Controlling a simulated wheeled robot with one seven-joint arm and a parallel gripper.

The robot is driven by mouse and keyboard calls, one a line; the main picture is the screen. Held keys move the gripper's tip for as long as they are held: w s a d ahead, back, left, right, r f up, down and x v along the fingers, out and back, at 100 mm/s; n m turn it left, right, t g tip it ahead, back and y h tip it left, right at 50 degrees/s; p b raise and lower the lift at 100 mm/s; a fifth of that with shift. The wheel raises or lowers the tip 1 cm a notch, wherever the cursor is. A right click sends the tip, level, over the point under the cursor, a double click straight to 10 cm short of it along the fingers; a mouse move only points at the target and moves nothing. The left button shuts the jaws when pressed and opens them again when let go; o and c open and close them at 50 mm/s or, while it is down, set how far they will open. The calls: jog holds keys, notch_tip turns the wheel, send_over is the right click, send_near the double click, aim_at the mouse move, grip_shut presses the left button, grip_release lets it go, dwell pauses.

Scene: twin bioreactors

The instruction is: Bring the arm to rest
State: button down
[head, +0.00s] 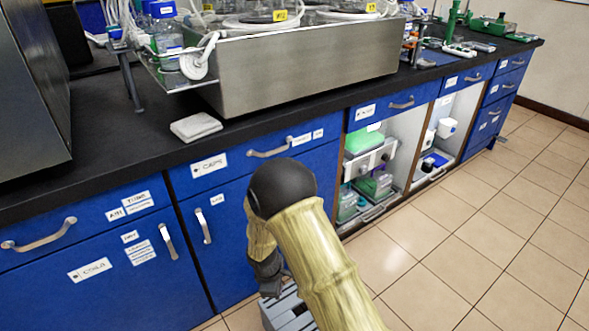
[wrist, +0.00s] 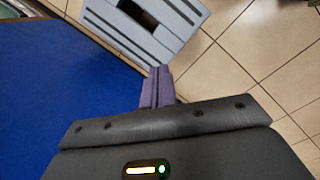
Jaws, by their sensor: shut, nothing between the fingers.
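My arm, with a yellowish link and a black rounded joint, reaches from the bottom of the head view, in front of the blue cabinets (head: 110,262). In the head view my gripper hangs low beneath the joint, partly hidden by the arm. In the wrist view my gripper (wrist: 156,72) shows its purple-grey fingers together, with nothing between them. They point toward a grey slotted step stool (wrist: 165,28) on the tiled floor. The blue cabinet front (wrist: 60,90) is close on the left of the wrist view.
The black countertop (head: 120,150) carries a steel bioreactor tray (head: 310,72) and a folded white cloth (head: 196,127). The grey stool (head: 290,312) stands low near the cabinets. Open shelves (head: 370,175) hold equipment. The tiled floor (head: 490,230) on the right is clear.

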jog(key=s+d+r+m+p, duration=0.1)
jog(key=s+d+r+m, duration=0.1)
jog(key=d+r+m, duration=0.85)
jog(key=s+d+r+m+t+y+p, duration=0.1)
jog(key=s+d+r+m, duration=0.2)
jog(key=s+d+r, duration=0.35)
jog(key=s+d+r+m+y+p, duration=0.1)
jog(key=s+d+r+m, duration=0.25)
jog(key=r, duration=0.55)
notch_tip(320, 180, up, 38)
jog(key=p, duration=3.7)
jog(key=shift+s+a+p, duration=0.2)
jog(key=shift+s+p, duration=0.1)
jog(key=shift+s, duration=0.1)
